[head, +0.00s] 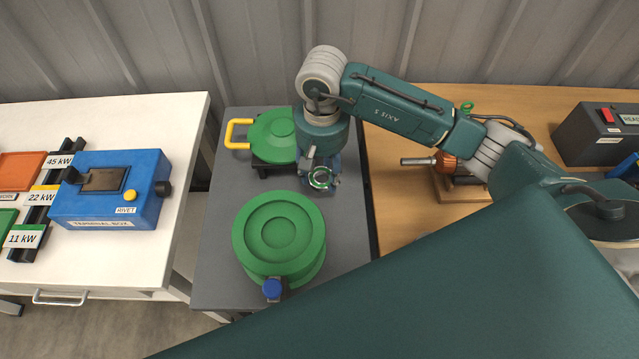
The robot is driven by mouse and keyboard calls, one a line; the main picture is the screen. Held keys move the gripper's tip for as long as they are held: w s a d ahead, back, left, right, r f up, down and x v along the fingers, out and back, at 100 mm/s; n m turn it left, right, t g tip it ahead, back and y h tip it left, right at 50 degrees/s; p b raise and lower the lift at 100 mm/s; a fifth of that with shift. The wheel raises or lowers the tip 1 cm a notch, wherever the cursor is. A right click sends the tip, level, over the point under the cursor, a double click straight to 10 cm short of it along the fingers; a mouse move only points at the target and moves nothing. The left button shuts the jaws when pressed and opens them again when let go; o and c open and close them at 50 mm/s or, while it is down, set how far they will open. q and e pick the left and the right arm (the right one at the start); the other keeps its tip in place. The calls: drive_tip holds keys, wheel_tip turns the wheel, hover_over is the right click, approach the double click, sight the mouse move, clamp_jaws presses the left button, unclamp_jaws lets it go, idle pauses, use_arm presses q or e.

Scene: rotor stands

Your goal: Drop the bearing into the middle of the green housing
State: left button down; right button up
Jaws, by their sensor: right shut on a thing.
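The green housing (279,260) stands on the grey table, a round body with a stepped, recessed middle facing up. My right gripper (321,176) points down behind and to the right of the housing, apart from it. It is shut on the bearing (321,179), a small shiny metal ring. The bearing is not over the housing's middle. The fingers partly hide the ring. My left gripper is not in view.
A green round part with a yellow handle (237,134) sits on a black stand behind the housing. A blue-capped item (272,289) is at the housing's front. A motor part (447,162) stands on the wooden table, right. A blue box (112,190) is on the white table, left.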

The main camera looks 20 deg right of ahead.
sight(321, 197)
wheel_tip(321, 197, down, 3)
drive_tip(key=shift+f, duration=0.1)
wheel_tip(321, 197, down, 3)
drive_tip(key=shift+f+p, duration=0.2)
drive_tip(key=shift+p, duration=0.55)
drive_tip(key=shift+f, duration=0.35)
drive_tip(key=shift+w, duration=0.1)
drive_tip(key=shift+f, duration=0.1)
drive_tip(key=o, duration=0.9)
drive_tip(key=shift+f+b, duration=0.1)
drive_tip(key=shift+b, duration=0.2)
drive_tip(key=o, duration=0.4)
